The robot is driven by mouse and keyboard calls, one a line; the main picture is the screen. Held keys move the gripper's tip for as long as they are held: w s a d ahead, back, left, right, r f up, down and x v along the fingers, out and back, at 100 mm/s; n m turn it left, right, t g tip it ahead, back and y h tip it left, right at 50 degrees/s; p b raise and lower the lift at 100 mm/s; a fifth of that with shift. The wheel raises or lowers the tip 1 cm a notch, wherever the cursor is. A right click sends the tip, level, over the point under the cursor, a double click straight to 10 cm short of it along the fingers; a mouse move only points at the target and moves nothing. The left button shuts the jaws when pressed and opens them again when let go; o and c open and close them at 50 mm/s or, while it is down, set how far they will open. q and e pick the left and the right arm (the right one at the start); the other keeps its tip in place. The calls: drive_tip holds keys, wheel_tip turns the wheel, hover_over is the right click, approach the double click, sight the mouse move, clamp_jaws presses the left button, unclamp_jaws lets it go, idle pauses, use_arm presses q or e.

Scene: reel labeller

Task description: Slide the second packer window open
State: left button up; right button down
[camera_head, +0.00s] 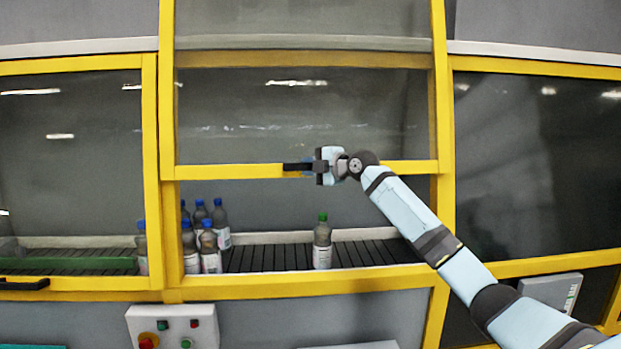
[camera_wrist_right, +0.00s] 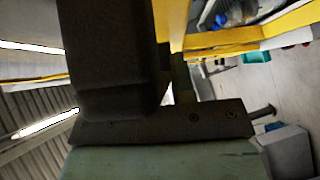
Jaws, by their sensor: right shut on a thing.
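The middle packer window (camera_head: 235,115) is a glass pane in a yellow frame. Its lower rail is raised well above the sill, leaving an open gap below it. A black handle (camera_head: 292,167) sits at the middle of that rail. My right gripper (camera_head: 311,167) is shut on the handle, its arm reaching up from the lower right. In the right wrist view a large dark finger (camera_wrist_right: 110,60) fills the left centre and hides most of the grip. My left gripper is not in view.
Behind the gap, several blue-capped bottles (camera_head: 209,240) and one green-capped bottle (camera_head: 322,243) stand on a slatted conveyor (camera_head: 265,258). The left window (camera_head: 70,140) and right window (camera_head: 540,150) are down. A control box (camera_head: 172,327) with buttons hangs below.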

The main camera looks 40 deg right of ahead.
drive_tip(key=shift+d+r, duration=0.1)
drive_tip(key=shift+r, duration=0.3)
drive_tip(key=c, duration=1)
unclamp_jaws()
drive_tip(key=shift+o, duration=0.2)
drive_tip(key=shift+f, duration=0.1)
drive_tip(key=shift+s, duration=0.1)
drive_tip(key=b+v, duration=0.3)
drive_tip(key=v, duration=1)
drive_tip(key=shift+s, duration=0.25)
